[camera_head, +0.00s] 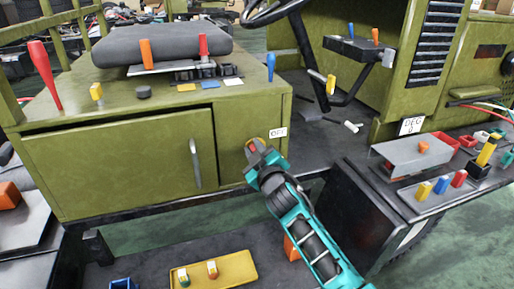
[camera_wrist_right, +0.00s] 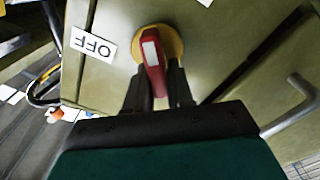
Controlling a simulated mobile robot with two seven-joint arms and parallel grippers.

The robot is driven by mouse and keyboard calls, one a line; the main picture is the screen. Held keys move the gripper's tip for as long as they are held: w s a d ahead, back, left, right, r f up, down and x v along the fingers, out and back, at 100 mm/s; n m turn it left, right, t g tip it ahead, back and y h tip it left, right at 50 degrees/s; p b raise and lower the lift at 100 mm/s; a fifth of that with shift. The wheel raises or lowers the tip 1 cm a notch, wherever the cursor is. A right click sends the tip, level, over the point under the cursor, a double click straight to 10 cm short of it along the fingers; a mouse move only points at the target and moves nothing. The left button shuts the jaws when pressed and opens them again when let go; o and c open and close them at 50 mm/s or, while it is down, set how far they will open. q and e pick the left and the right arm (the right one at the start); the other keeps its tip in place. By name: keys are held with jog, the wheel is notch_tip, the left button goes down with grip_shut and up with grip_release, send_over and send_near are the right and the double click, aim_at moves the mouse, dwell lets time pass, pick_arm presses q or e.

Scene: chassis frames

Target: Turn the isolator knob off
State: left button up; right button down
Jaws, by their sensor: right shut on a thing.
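The isolator knob is red on a yellow round plate, set in the green cabinet's front panel. In the right wrist view the knob (camera_wrist_right: 154,62) shows between my fingers, with its yellow plate (camera_wrist_right: 174,42) behind it. My right gripper (camera_wrist_right: 155,92) is shut on the knob. In the head view my right gripper (camera_head: 259,160) reaches the panel and covers most of the knob. A white OFF label (camera_head: 277,133) is at the knob's upper right there; it also shows in the wrist view (camera_wrist_right: 93,44), upside down. My left gripper is not in view.
A cabinet door with a vertical handle (camera_head: 195,162) is left of the knob. A grey seat (camera_head: 160,45) and several coloured levers stand above. A yellow tray (camera_head: 214,270) lies below.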

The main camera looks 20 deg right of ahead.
jog(key=n, duration=0.5)
jog(key=shift+a+f+n, duration=0.25)
jog(key=shift+f+n, duration=0.05)
jog(key=shift+f, duration=0.05)
jog(key=shift+a+f+n, duration=0.1)
jog(key=shift+f+n, duration=0.1)
jog(key=shift+n, duration=0.9)
jog(key=shift+f+n, duration=0.15)
jog(key=shift+n, duration=0.95)
jog(key=c, duration=1.1)
grip_release()
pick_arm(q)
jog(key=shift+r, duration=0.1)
pick_arm(e)
jog(key=shift+s, duration=0.15)
pick_arm(q)
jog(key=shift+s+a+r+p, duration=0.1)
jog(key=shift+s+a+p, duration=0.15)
jog(key=shift+p, duration=0.3)
pick_arm(e)
jog(key=s, duration=1.2)
jog(key=shift+s+d, duration=0.25)
jog(key=shift+s, duration=0.1)
